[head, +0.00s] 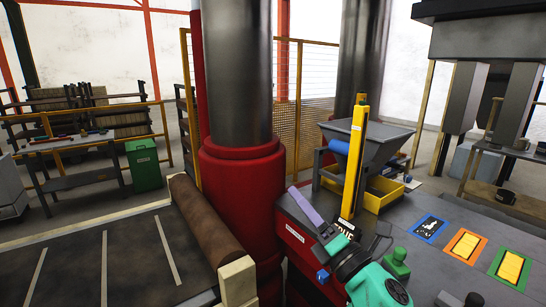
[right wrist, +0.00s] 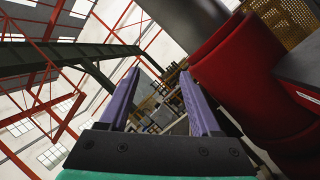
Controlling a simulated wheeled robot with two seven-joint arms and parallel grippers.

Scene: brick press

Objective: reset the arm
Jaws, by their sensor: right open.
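My right gripper (head: 305,206) is in the head view at the front edge of the dark work table, with a purple finger pointing up and to the left. In the right wrist view its two purple fingers (right wrist: 158,76) stand wide apart with nothing between them. The wrist camera looks past the fingers toward the far hall and roof beams. My right arm's green and black links show at the bottom of the head view. My left gripper is in neither view.
The dark table (head: 420,262) bears blue, orange (head: 466,245) and green-framed pads, a yellow post (head: 354,155) and a grey hopper (head: 375,140) with yellow bins. A red column base (head: 240,172) stands left of the gripper, by a brown roller (head: 207,220).

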